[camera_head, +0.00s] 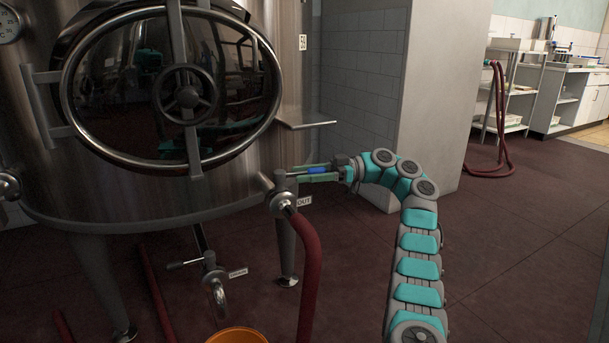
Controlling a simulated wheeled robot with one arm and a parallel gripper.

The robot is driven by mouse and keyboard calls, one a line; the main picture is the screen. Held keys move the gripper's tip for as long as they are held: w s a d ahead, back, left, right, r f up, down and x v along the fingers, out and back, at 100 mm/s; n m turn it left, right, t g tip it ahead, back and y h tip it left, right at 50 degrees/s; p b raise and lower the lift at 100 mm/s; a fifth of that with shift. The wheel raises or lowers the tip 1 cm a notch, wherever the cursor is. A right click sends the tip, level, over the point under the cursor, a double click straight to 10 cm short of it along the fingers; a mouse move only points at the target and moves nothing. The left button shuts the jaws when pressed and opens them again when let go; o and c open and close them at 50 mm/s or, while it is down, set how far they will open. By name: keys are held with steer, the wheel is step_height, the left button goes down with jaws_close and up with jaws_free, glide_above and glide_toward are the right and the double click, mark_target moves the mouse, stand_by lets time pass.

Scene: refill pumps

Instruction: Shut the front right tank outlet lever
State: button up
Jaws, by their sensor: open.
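The steel tank (200,190) stands on legs at the left. Its outlet valve (283,192) sits low at the tank's front right, above a tag (304,201) reading "OUT", with a red hose (309,265) hanging from it. A blue-gripped lever (317,170) points right from the valve, roughly level. My gripper (312,173) reaches in from the right, its fingers open and lying along the lever, one above and one below the blue grip. I cannot tell whether they touch it. The lever's outer end is hidden by my gripper.
A lower valve (213,277) with its own handle and tag hangs under the tank. An orange bucket (237,336) stands below it. Open floor (530,240) lies to the right, with a shelf (515,88) further back.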

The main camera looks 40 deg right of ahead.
mark_target(306, 170)
steer(key=shift+r+p, duration=1.15)
steer(key=shift+r, duration=0.65)
steer(key=shift+s+f+b, duration=0.2)
steer(key=shift+b, duration=0.15)
steer(key=s+a+r+b, duration=0.1)
steer(key=s+a+b, duration=0.3)
steer(key=s, duration=0.9)
steer(key=shift+s+a+r, duration=0.35)
steer(key=shift+s+a, duration=0.05)
steer(key=shift+a, duration=1.25)
steer(key=shift+c, duration=0.3)
